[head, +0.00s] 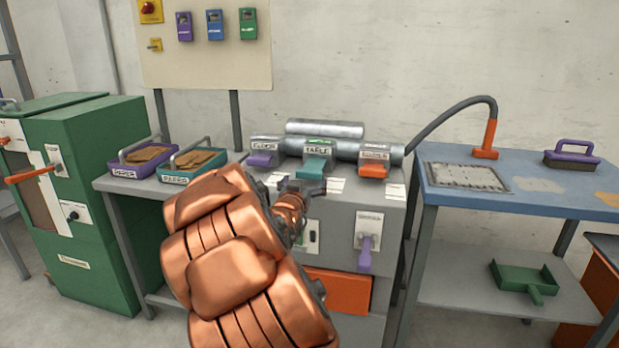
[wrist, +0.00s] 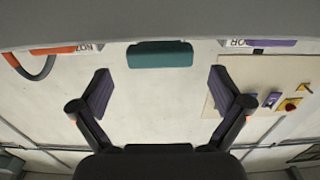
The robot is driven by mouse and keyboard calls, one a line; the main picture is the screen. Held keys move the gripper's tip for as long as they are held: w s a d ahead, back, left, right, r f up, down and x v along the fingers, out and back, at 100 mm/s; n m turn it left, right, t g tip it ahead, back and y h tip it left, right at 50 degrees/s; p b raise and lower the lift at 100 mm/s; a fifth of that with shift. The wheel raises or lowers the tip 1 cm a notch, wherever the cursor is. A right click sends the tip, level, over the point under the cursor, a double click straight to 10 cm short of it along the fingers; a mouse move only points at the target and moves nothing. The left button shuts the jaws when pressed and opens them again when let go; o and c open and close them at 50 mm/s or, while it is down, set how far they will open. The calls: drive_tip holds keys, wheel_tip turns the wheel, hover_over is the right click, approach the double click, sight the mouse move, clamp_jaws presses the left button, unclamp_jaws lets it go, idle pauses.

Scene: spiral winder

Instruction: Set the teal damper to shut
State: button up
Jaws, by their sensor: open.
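The teal damper (head: 313,168) is the middle handle of three on the grey machine, under a label that reads TABLE. It sticks out toward me from the grey pipe housing. In the wrist view the teal handle (wrist: 160,55) shows as a wide block, centred beyond the gap between my fingers. My gripper (wrist: 160,92) is open and empty, with a finger on each side of the picture. In the head view my gripper (head: 309,189) is just in front of and below the teal handle, partly hidden by my copper arm. I see no clear contact between them.
A purple handle (head: 263,159) sits close on the left and an orange handle (head: 373,169) close on the right. A purple lever (head: 366,250) is on the machine's front. A blue-topped bench (head: 520,185) stands right, a green cabinet (head: 95,180) left.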

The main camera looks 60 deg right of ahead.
sight(308, 176)
drive_tip(key=shift+x, duration=2.65)
